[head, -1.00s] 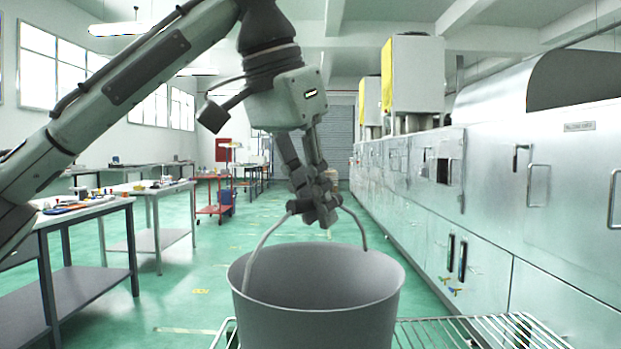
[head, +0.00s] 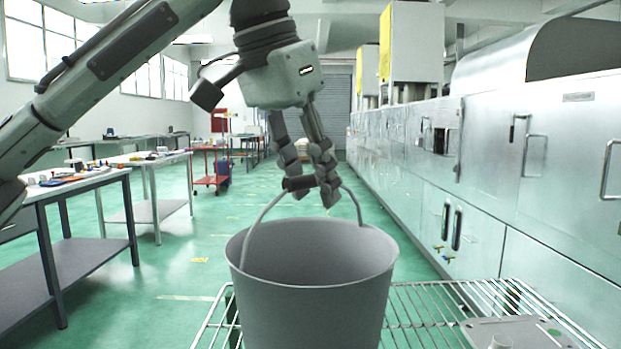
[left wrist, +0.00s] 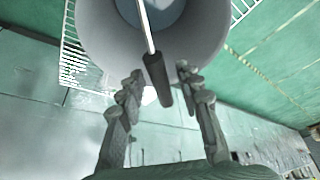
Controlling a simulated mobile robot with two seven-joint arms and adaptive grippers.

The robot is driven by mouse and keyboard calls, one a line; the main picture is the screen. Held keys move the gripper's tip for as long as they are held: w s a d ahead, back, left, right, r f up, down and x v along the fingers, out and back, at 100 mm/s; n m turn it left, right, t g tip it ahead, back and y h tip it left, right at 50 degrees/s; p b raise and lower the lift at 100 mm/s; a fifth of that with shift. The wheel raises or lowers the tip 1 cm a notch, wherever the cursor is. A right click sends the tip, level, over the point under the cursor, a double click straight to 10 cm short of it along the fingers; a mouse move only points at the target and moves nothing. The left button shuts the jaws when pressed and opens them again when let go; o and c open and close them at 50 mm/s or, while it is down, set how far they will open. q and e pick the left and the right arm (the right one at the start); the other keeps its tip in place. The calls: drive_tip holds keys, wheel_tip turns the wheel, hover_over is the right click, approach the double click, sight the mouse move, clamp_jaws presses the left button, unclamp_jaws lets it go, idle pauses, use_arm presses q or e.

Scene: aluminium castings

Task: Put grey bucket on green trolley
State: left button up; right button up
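The grey bucket (head: 312,285) is upright at the bottom middle of the head view, with its handle raised. It appears to stand on a wire-grid shelf (head: 425,305); its base is out of frame. I cannot tell whether this shelf is the green trolley, as no green frame shows. My left gripper (head: 320,193) is at the handle's dark grip. In the left wrist view the left gripper (left wrist: 160,85) has its fingers apart, one on each side of the grip (left wrist: 157,80), with gaps visible. The bucket (left wrist: 95,35) shows beyond. My right gripper is out of view.
A grey metal part (head: 515,333) lies on the shelf at right. Steel cabinets (head: 500,190) line the right side. Workbenches (head: 75,190) and a red trolley (head: 211,170) stand at left. The green floor (head: 190,265) between is clear.

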use_arm(q)
drive_tip(key=v, duration=1.2)
